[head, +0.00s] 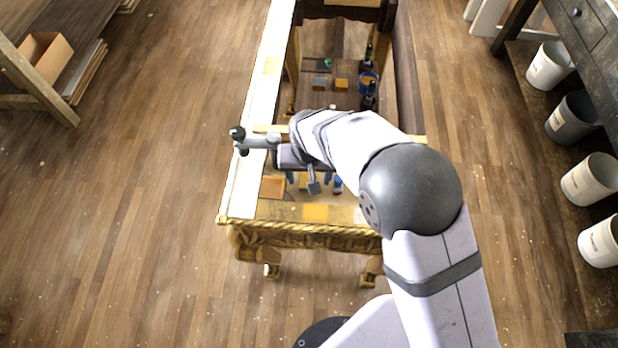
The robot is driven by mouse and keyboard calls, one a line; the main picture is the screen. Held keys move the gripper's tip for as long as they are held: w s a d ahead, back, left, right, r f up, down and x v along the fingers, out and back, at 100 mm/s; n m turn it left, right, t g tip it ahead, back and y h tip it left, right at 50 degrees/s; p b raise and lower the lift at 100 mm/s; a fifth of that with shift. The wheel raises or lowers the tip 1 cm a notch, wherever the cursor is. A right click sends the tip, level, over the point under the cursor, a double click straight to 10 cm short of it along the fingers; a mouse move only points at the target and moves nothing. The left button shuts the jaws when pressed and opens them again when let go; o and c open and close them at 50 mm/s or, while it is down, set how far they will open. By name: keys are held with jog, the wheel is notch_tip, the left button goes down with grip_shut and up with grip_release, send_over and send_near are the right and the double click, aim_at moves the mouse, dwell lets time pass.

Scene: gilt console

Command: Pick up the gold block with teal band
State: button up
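My gripper (313,186) points down over the near part of the gilt console (232,190). Its fingers are small and partly covered by my wrist, so I cannot tell whether they are open or shut. A gold patch (304,183) with blue bits beside it shows just behind and left of the gripper, mostly hidden. A small gold block (341,83) lies farther back, on the dark area between the console's rails. No teal band can be made out on either, so I cannot tell which is the gold block with teal band.
An orange-brown flat piece (273,187) and a yellow-orange patch (316,212) show near the console's front edge. A blue container (368,82), dark bottles and small pieces stand farther back. My arm hides the console's right middle. Several buckets (590,180) stand at right.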

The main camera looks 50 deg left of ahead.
aim_at(309, 180)
jog(key=shift+f, duration=0.3)
jog(key=c, duration=1.2)
jog(key=shift+o, duration=0.2)
jog(key=shift+r, duration=0.1)
notch_tip(309, 180, up, 10)
jog(key=b, duration=0.2)
jog(key=s+a+p, duration=0.4)
jog(key=s+p, duration=0.5)
jog(key=shift+a+r+m+p, duration=0.25)
jog(key=shift+r+m+p, duration=0.15)
